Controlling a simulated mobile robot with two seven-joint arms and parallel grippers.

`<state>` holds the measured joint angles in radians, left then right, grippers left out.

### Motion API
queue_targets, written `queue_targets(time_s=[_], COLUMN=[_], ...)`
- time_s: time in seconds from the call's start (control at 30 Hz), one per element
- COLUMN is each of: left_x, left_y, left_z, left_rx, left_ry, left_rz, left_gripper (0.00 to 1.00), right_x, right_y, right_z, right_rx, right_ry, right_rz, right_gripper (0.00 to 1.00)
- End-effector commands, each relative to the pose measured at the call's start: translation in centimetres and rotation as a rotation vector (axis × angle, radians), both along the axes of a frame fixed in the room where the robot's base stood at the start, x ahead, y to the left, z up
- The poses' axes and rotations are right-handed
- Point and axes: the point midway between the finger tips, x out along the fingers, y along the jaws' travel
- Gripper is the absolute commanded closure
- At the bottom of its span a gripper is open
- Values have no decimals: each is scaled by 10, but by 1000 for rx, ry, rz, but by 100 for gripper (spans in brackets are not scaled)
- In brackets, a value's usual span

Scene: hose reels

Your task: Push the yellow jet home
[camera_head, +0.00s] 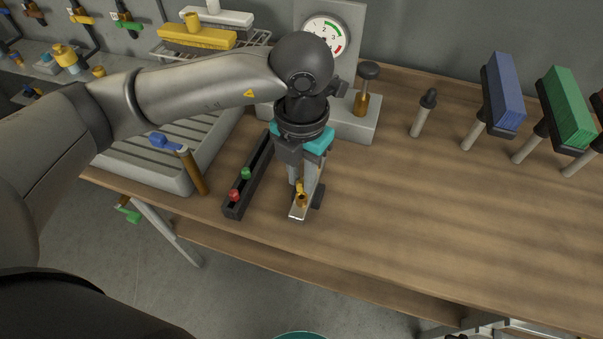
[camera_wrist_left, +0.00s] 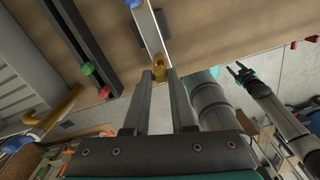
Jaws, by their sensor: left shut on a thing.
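The yellow jet (camera_head: 300,190) is a small golden piece at the front of a pale metal bar (camera_head: 297,212) on the bench. My left gripper (camera_head: 303,184) points down and is shut on the jet. In the left wrist view the jet (camera_wrist_left: 158,66) sits between the fingertips, against the end of the pale bar (camera_wrist_left: 151,32). How deep it sits in the bar cannot be told. My right gripper (camera_wrist_left: 238,70) shows small in the left wrist view, away from the bench, with its fingers apart and empty.
A dark slotted rail (camera_head: 262,158) with a red jet (camera_head: 235,194) and a green jet (camera_head: 246,172) lies left of the bar. A gauge stand (camera_head: 350,122) is behind. A hose wand (camera_head: 192,170) leans on the grey tray.

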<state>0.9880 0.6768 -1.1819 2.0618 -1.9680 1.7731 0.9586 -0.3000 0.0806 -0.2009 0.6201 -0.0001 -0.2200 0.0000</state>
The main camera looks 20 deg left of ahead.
Motion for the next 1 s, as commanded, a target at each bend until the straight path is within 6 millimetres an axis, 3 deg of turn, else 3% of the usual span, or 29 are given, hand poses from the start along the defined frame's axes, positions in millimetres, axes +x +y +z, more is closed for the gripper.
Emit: queue_targets(time_s=[1.0], left_x=[0], left_y=[0], left_z=[-17], left_rx=[0], left_ry=[-1], left_rz=[0], left_gripper=[100], right_x=[0], right_y=[0], right_z=[-16], right_rx=[0], right_ry=[0], right_rz=[-1], right_gripper=[50])
